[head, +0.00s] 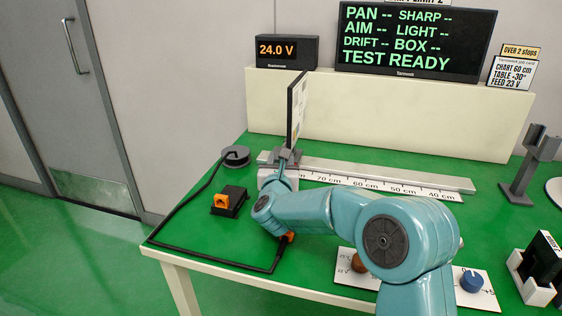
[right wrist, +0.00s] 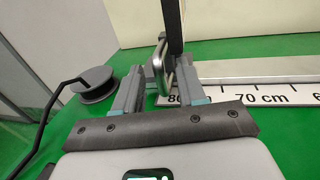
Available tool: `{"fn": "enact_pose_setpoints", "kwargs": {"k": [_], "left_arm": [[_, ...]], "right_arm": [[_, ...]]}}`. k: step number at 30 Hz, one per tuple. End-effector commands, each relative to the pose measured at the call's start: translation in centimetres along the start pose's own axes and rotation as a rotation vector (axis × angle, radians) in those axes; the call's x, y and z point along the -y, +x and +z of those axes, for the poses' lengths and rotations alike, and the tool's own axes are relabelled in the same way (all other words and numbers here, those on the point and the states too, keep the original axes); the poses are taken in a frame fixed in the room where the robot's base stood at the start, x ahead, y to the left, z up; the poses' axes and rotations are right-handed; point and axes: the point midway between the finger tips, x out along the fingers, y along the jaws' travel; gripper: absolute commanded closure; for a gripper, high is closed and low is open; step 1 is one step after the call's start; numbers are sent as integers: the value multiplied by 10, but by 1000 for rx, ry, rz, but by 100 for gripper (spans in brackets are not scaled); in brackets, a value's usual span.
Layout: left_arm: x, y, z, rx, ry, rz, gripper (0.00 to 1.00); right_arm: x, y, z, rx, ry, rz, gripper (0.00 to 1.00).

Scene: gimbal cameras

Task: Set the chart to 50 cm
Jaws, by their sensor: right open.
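The chart (head: 297,110) is a thin upright panel, seen nearly edge-on, at the left end of the rail (head: 440,181). The rail's printed scale shows 70, 60, 50 and 40 cm from left to right. In the right wrist view the chart's dark edge (right wrist: 175,25) stands by the 80 cm end of the scale (right wrist: 240,98). My right gripper (head: 284,158) is at the chart's foot. In the right wrist view its open fingers (right wrist: 158,80) stand either side of a rounded metal piece (right wrist: 157,65) below the chart; contact is unclear. My left gripper is not in view.
A black cable with an orange plug (head: 290,237) crosses the green table near an orange-and-black block (head: 228,201) and a grey disc (head: 235,156). A blue knob (head: 472,281) is at front right. A screen (head: 415,40) reads "TEST READY".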

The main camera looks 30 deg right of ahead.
Motion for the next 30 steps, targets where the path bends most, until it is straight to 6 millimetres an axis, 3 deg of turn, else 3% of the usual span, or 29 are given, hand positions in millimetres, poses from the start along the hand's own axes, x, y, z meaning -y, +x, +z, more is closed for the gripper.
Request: {"fn": "enact_pose_setpoints", "kwargs": {"k": [5, 9, 17, 24, 30], "left_arm": [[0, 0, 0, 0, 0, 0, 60], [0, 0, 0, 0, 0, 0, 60], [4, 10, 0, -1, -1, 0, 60], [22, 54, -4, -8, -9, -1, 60], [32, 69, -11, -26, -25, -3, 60]], "right_arm": [[0, 0, 0, -1, -1, 0, 60], [0, 0, 0, -1, 0, 0, 100], [7, -1, -4, 0, 0, -1, 100], [52, -10, -8, 5, 3, -5, 100], [80, -16, -4, 3, 0, -2, 100]]}}
